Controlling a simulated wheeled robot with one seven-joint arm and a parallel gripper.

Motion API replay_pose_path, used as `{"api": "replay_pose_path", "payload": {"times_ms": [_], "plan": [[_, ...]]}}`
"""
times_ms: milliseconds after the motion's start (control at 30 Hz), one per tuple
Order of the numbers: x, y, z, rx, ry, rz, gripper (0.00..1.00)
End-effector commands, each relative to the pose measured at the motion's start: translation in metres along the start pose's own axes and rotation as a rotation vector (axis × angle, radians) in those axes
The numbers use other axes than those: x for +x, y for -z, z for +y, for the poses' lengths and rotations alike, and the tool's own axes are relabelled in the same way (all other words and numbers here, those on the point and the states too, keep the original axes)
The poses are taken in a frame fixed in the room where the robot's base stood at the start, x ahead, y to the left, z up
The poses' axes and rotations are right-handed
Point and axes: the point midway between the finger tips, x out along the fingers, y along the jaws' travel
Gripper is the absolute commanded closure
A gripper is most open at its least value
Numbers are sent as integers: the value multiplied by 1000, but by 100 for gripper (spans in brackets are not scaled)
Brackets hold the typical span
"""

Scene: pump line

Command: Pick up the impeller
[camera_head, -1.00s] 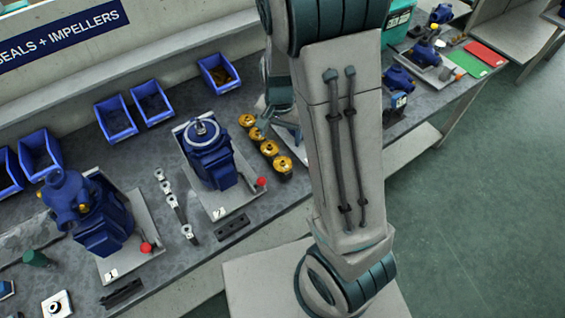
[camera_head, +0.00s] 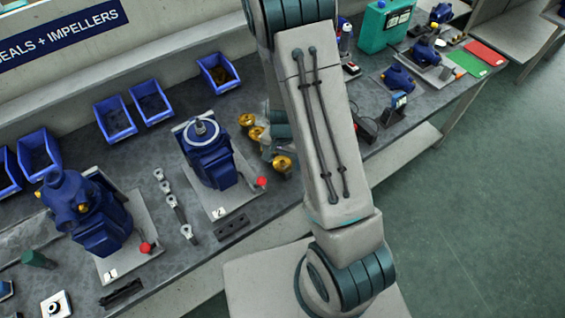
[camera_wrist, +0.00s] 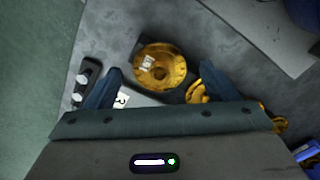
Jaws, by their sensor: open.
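Several golden impellers stand in a short row on the grey bench. Another impeller (camera_wrist: 197,93) is partly hidden behind the right finger. In the head view my gripper is mostly hidden by my arm, close to the row.
Pump station 2 (camera_head: 207,160) with a red knob (camera_head: 261,182) stands left of the row. A blue bin (camera_head: 218,74) sits behind it. A dark block with pale studs (camera_wrist: 86,83) lies left of my gripper in the wrist view. Free bench shows beyond the impeller.

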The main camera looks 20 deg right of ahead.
Motion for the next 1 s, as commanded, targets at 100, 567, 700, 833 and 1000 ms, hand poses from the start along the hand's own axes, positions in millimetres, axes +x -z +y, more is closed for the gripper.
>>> {"api": "replay_pose_path", "payload": {"times_ms": [100,567,700,833,1000], "plan": [[0,0,0,0,0,0,21],[0,0,0,0,0,0,70],[-2,0,0,-1,1,1,70],[-14,1,0,-2,1,3,70],[-45,1,-1,-3,4,5,70]]}}
